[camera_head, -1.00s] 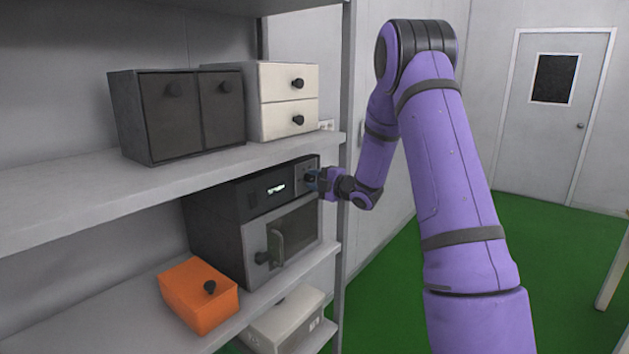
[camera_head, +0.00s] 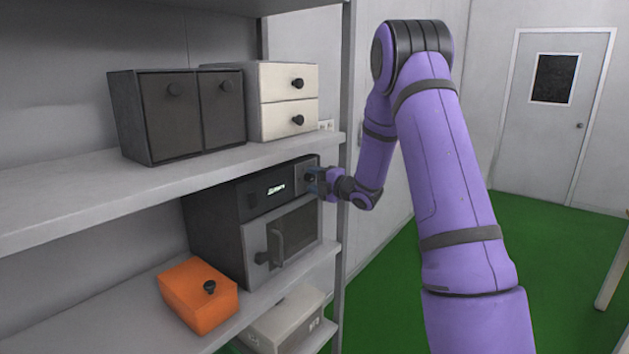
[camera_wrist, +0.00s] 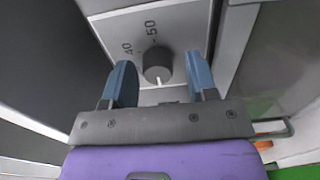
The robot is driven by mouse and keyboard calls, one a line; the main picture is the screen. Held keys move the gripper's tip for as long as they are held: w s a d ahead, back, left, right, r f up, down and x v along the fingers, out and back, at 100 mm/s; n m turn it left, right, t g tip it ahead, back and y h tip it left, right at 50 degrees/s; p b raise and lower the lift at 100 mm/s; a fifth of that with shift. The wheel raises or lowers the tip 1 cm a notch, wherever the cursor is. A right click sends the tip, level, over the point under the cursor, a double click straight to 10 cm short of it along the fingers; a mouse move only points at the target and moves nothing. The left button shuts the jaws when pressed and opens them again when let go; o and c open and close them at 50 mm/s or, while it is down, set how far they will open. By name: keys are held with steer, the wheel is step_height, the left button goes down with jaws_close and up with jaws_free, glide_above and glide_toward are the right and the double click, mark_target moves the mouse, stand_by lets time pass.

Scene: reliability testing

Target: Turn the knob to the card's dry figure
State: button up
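The dark round knob (camera_wrist: 157,68) sits on the grey control panel (camera_wrist: 178,24) of the oven in the wrist view. A pale line on the knob points down toward my gripper. The printed figures 50 and 40 show above and to the upper left of the knob; other figures are hidden. My gripper (camera_wrist: 159,62) is open, with one blue finger on each side of the knob and a gap on both sides. In the head view, my gripper (camera_head: 318,182) is at the right end of the oven's front (camera_head: 252,209). I cannot make out the card.
The oven has a lit display (camera_head: 276,189), too small to read, and a door handle (camera_head: 277,243). An orange box (camera_head: 190,300) sits in front of it on the shelf. Dark cabinets (camera_head: 165,110) and a white drawer unit (camera_head: 285,85) stand above. A shelf post (camera_head: 346,100) is close to my gripper.

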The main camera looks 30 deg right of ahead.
stand_by(0.3)
steer(key=v, duration=1)
steer(key=shift+s+d+r, duration=0.1)
steer(key=shift+s+d, duration=0.05)
steer(key=shift+s, duration=0.2)
steer(key=s+a+r+m+g+h, duration=0.2)
steer(key=s+a+r+m+h, duration=0.15)
steer(key=r+m, duration=0.25)
steer(key=s+a+r+m+g+h, duration=0.2)
steer(key=s+a+r+m+h, duration=0.1)
steer(key=a+r+m+h, duration=0.25)
steer(key=s+a+m+g+y, duration=0.1)
steer(key=s+a+m+g, duration=0.1)
steer(key=s, duration=0.7)
steer(key=s+a+m+g+y, duration=0.1)
steer(key=s+a+m+g, duration=0.2)
steer(key=s, duration=0.6)
steer(key=s+a+r+m+g, duration=0.1)
steer(key=s+a+m+g, duration=0.1)
steer(key=s+a+m, duration=0.3)
steer(key=shift+s+a+r+m+g+y, duration=0.15)
steer(key=shift+s+a, duration=0.35)
steer(key=shift+s, duration=0.35)
steer(key=shift+s+a+f+m+g+y, duration=0.1)
steer(key=shift+s+a, duration=0.45)
steer(key=shift+s, duration=0.3)
steer(key=shift+s+a+r+m+g+y, duration=0.15)
steer(key=shift+s+a, duration=0.35)
steer(key=shift+s, duration=0.35)
